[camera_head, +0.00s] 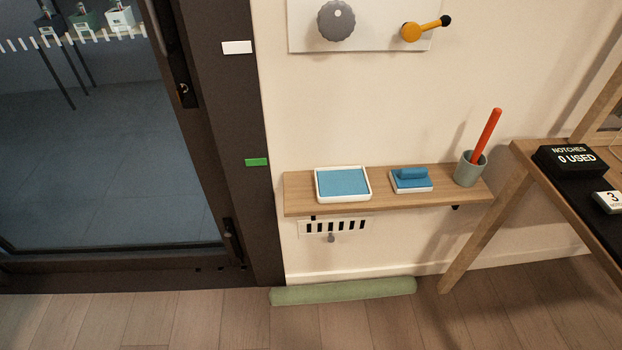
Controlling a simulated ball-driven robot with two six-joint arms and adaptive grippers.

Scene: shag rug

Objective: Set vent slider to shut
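The vent (345,228) is a small white plate with a row of dark vertical slots, low on the cream wall just under the wooden shelf. The dark slots show, so it looks open. A small grey slider knob (332,238) sits at its lower edge, near the middle of the plate. The shelf partly overhangs the top of the vent. Neither of my grippers is in view.
The wooden shelf (384,205) holds a white tray with a blue pad (342,184), a blue-handled block (411,180) and a cup (469,170) with a red stick. A green roll (343,291) lies on the floor below. A table (533,170) stands right, a dark-framed glass door left.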

